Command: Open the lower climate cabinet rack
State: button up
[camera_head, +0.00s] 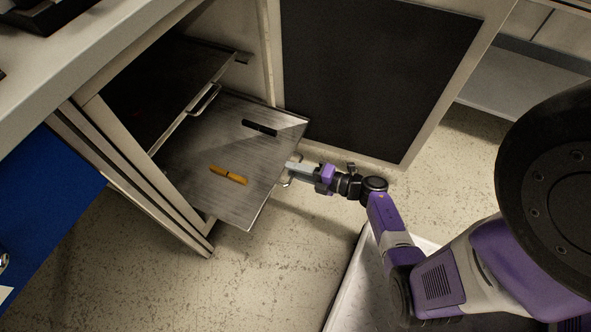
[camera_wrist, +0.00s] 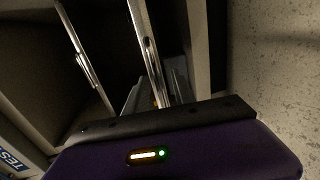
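The lower climate cabinet rack (camera_head: 215,155) is a grey metal shelf that sticks well out of the open cabinet. Its front-edge handle (camera_head: 288,181) is partly hidden by my gripper (camera_head: 295,168). My gripper is at that handle, with its fingers pointing toward the rack. In the wrist view my fingers (camera_wrist: 157,92) sit on either side of the dark, narrow area at the rack's front edge. That view is too dark to show whether they press on the handle. The upper rack (camera_head: 185,85) is inside the cabinet, with its own handle (camera_head: 204,100).
An orange item (camera_head: 228,175) and a black item (camera_head: 259,128) lie on the lower rack. The open door with a dark panel (camera_head: 375,70) stands at the right of the rack. A counter (camera_head: 70,60) overhangs at upper left. Speckled floor (camera_head: 270,265) is free in front.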

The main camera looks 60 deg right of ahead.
jog(key=s+r+p, duration=0.1)
jog(key=s, duration=0.6)
jog(key=shift+s+r+p, duration=0.3)
jog(key=shift+d, duration=0.15)
